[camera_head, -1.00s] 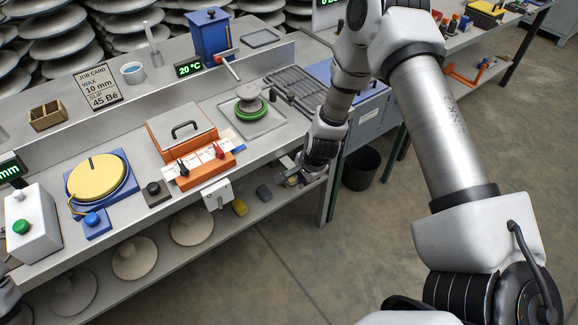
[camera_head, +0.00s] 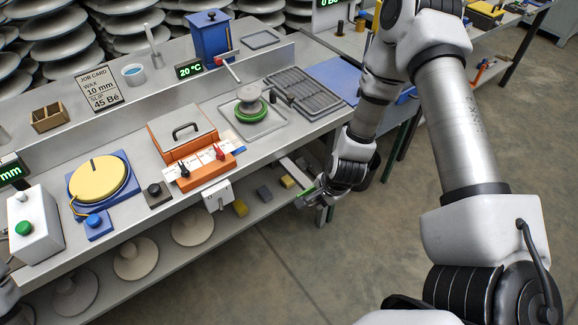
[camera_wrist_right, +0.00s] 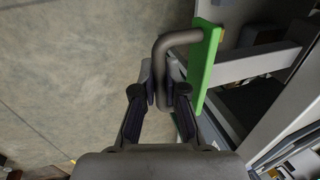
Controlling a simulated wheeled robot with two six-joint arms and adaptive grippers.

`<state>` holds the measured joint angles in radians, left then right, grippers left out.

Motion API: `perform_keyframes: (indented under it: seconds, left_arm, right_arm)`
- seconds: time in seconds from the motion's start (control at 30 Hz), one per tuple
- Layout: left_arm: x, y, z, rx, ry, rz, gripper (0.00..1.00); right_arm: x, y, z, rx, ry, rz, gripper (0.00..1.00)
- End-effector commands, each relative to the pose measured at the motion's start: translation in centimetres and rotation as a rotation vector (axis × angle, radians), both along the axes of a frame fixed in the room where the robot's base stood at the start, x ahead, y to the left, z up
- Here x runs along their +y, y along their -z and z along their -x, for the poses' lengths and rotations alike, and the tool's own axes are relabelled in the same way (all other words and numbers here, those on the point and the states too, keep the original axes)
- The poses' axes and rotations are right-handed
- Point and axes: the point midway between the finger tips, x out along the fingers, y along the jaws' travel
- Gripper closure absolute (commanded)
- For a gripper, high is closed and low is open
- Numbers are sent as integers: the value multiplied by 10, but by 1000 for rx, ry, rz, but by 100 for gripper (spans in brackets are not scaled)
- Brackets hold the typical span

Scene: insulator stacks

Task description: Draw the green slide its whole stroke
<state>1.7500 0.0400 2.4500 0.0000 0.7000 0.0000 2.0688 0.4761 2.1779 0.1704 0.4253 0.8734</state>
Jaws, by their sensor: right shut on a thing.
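The green slide shows in the right wrist view as a bright green front plate (camera_wrist_right: 207,68) with a grey bent handle (camera_wrist_right: 176,39). Behind the plate, pale side rails run back toward the bench. My right gripper (camera_wrist_right: 160,98) is shut on the handle, beside the green plate. In the head view my right gripper (camera_head: 303,203) is low in front of the bench's right end. A sliver of the green front (camera_head: 307,191) shows there, standing out from the bench. The slide's inside is mostly hidden in the head view. My left gripper is not in view.
The bench top holds an orange box (camera_head: 180,132), a green-ringed insulator (camera_head: 249,104) and a grey rack (camera_head: 303,92). The floor (camera_head: 330,260) in front of the bench is clear.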

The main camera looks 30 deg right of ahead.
Motion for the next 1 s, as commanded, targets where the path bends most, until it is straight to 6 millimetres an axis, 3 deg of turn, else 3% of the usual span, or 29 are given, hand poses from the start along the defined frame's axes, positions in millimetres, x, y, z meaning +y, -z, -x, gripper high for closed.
perform_keyframes:
  seconds: [0.83,0.87,0.9,0.97,1.0]
  left_arm:
    - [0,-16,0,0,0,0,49]
    - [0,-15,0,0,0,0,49]
    - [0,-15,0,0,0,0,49]
    - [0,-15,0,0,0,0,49]
    - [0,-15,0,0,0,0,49]
  right_arm:
    - [-5,0,70,6,2,-3,100]
    - [-5,1,69,4,0,-2,79]
    - [-5,1,68,4,-1,-2,67]
    - [-5,1,68,3,-1,-2,50]
    - [-5,1,68,3,0,-1,48]
